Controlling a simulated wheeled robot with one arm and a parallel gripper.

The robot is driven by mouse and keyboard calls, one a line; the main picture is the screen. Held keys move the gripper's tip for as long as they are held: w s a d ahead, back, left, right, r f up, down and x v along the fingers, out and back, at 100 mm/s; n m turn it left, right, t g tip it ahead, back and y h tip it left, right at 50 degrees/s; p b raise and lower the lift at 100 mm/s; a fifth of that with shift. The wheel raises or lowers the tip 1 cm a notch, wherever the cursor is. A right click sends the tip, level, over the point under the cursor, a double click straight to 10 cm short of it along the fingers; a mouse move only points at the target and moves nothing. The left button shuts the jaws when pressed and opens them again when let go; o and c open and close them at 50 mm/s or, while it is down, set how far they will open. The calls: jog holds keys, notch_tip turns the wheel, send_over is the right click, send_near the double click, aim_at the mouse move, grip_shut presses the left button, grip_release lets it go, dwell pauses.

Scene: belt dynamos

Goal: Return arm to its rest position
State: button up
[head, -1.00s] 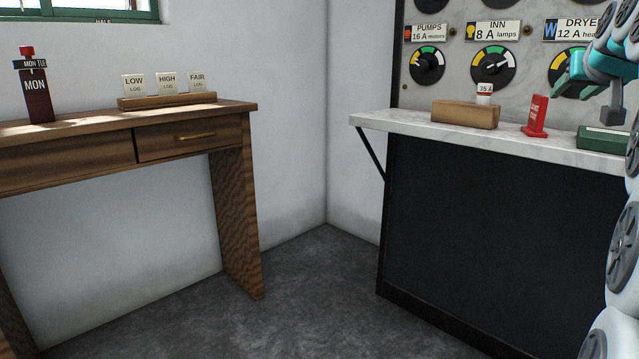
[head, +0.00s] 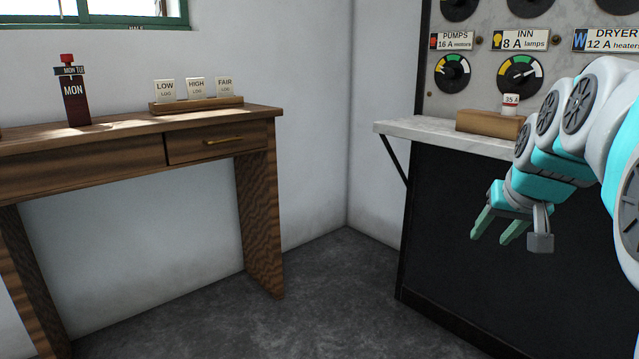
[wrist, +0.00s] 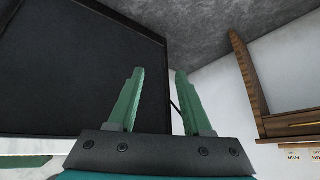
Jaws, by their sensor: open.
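My gripper (head: 497,229) is at the right of the head view, in front of the black cabinet below the marble shelf. Its two green fingers point down and to the left. In the wrist view the fingers (wrist: 157,92) stand apart with nothing between them. My teal and white arm folds in from the right edge and hides part of the shelf and panel.
The marble shelf (head: 428,133) bears a wooden block (head: 486,124) with a white "35 A" plug (head: 511,104). Gauges line the panel above. At left, a wooden desk (head: 215,148) holds LOW, HIGH and FAIR tags (head: 196,87) and a MON post (head: 75,100). Floor between is clear.

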jog(key=s+a+f+n+g+p, duration=0.1)
jog(key=s+a+f+g, duration=0.2)
jog(key=s, duration=0.6)
jog(key=s+a+f+n+g+p, duration=0.1)
jog(key=s+a+f+g, duration=0.1)
jog(key=s+a+f, duration=0.5)
jog(key=s+a+f+n+g+y, duration=0.1)
jog(key=s+a+f+g, duration=0.2)
jog(key=s+f, duration=0.7)
jog(key=s+a, duration=0.2)
jog(key=shift+s+g+p, duration=0.3)
jog(key=shift+s+p, duration=0.05)
jog(key=shift+p, duration=0.05)
